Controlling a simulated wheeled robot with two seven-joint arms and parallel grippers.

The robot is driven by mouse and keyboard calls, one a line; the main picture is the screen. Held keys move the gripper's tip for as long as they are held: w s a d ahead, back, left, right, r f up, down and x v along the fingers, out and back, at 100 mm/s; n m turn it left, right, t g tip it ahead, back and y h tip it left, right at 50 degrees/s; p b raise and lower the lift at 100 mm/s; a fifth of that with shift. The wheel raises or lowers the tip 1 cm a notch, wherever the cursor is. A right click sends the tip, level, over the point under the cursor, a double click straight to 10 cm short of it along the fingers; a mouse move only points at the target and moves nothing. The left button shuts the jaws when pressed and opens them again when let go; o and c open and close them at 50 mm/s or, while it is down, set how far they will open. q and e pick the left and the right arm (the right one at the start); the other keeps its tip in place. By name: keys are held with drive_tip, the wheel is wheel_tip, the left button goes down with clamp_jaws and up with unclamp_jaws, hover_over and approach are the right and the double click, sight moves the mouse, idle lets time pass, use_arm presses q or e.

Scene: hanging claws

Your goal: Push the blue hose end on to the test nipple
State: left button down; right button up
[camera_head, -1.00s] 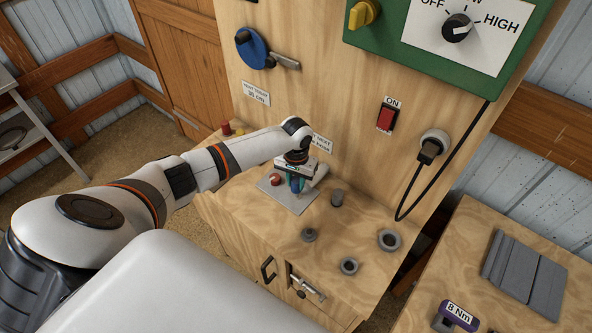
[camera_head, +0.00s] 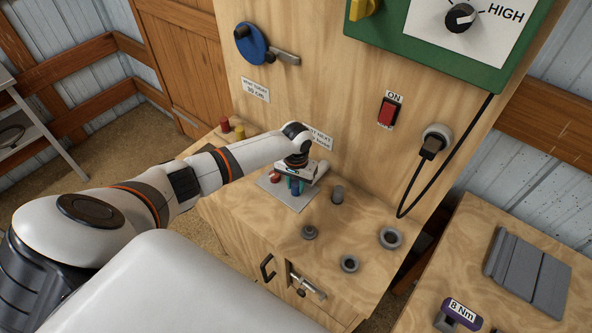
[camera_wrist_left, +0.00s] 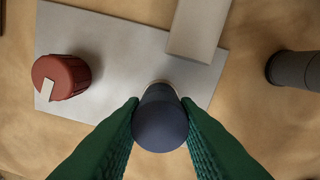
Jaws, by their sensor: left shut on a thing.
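My left gripper (camera_head: 293,180) is over the grey plate on the wooden bench, its green fingers shut on the dark blue hose end (camera_head: 296,188). In the left wrist view the blue hose end (camera_wrist_left: 160,122) sits between the two fingertips (camera_wrist_left: 160,125), its round end towards the camera. A thin pale rim shows at its far edge. The test nipple cannot be made out; the hose end and fingers hide what is under them. I cannot tell whether the hose end touches anything below. My right gripper is not in view.
The grey plate (camera_wrist_left: 100,45) carries a red knob (camera_wrist_left: 61,77) to the left and a pale grey block (camera_wrist_left: 197,25) beyond. A dark grey cylinder (camera_head: 338,194) stands to the right, with grey rings (camera_head: 389,238) farther right. The upright wooden panel (camera_head: 330,90) rises close behind.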

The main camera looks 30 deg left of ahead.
use_arm(q)
drive_tip(key=c, duration=1)
unclamp_jaws()
drive_tip(key=shift+c, duration=0.2)
